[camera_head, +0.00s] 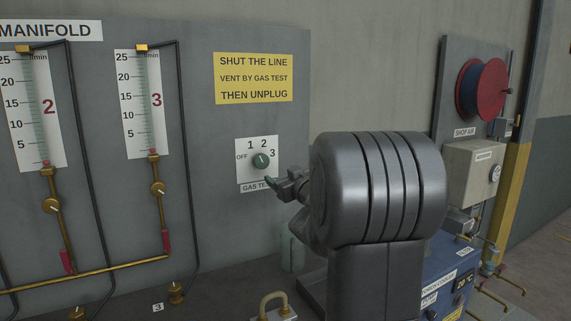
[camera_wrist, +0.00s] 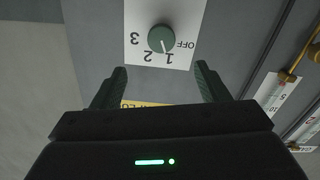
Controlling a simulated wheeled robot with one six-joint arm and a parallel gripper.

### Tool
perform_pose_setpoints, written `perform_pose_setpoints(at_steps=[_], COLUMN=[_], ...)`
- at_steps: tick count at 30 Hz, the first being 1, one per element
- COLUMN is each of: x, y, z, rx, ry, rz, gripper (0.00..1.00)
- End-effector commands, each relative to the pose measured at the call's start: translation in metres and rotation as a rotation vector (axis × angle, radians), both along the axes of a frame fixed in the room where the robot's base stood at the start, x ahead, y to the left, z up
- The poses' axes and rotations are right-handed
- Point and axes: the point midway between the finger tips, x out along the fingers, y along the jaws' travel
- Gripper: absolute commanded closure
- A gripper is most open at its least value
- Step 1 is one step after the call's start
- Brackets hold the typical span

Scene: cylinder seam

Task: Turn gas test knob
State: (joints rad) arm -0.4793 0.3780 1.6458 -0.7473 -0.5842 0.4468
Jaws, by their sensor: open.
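The gas test knob (camera_head: 261,160) is a round dark green dial on a white plate (camera_head: 243,174) marked OFF, 1, 2 and 3. The knob also shows in the wrist view (camera_wrist: 161,39), where the plate appears upside down and the knob's white mark points towards 1. My gripper (camera_head: 272,182) is just in front of the plate's lower right part in the head view. In the wrist view my gripper (camera_wrist: 159,68) has its two fingers wide apart, with nothing between them. The knob lies beyond the fingertips, and they appear clear of it. My arm hides part of the GAS TEST label.
A yellow sign (camera_head: 253,79) hangs above the knob. Flow gauges (camera_head: 141,104) with brass valves and pipes stand to the left. A red and blue hose reel (camera_head: 482,88) and a beige box (camera_head: 472,173) are at the right. The grey panel around the knob is mostly bare.

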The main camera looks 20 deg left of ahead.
Motion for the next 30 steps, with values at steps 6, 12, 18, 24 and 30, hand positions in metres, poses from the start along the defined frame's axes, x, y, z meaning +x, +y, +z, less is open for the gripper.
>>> perform_pose_setpoints(at_steps=[6,12,18,24,30], x=[0.015,0.041,0.065,0.081,0.088], y=[0.020,0.049,0.077,0.096,0.104], z=[0.002,0.002,0.002,0.001,0.000], rx=[0.000,0.000,0.001,0.001,0.000], ry=[-0.003,-0.002,-0.002,-0.002,-0.001], rz=[0.006,0.003,0.002,0.001,0.001], gripper=[0.32,0.32,0.32,0.32,0.32])
